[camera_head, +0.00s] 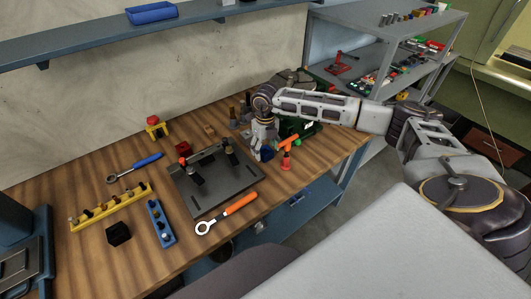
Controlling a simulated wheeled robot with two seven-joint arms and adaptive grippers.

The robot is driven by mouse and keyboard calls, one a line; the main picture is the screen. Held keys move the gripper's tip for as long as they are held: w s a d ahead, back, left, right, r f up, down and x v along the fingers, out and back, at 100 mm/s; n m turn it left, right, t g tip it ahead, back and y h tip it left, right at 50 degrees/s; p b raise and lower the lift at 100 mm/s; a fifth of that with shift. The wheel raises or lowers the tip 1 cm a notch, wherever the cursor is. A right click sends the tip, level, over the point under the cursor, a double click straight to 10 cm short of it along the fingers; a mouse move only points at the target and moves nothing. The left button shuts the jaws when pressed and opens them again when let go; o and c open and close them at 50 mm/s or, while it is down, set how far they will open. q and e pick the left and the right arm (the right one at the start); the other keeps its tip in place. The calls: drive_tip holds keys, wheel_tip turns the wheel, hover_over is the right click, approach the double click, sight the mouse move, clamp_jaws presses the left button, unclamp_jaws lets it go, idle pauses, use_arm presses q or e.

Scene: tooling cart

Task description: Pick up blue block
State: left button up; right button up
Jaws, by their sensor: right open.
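A long blue block (160,222) with several small dark and pale spots along its top lies on the wooden workbench, left of the dark fixture plate. My right arm reaches in from the right, and my right gripper (262,153) points down over the back right of the bench. The gripper is open, well to the right of the long blue block and apart from it. A small dark blue item (267,154) shows right at the gripper; its shape and whether it is touched are unclear. My left gripper is out of view.
A dark fixture plate (215,197) with black clamps lies mid-bench. Around it are an orange-handled wrench (229,212), a blue-handled tool (135,167), a yellow rack (109,207) and a black cube (118,233). An orange-red tool (287,160) stands right of the gripper.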

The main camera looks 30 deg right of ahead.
sight(265, 152)
drive_tip(key=shift+f, duration=0.9)
drive_tip(key=c, duration=1.3)
drive_tip(key=shift+o, duration=0.2)
drive_tip(key=shift+r, duration=0.1)
wheel_tip(265, 152, up, 8)
drive_tip(key=shift+r+b, duration=0.25)
drive_tip(key=shift+b, duration=0.35)
drive_tip(key=shift+r, duration=0.75)
drive_tip(key=shift+a, duration=0.1)
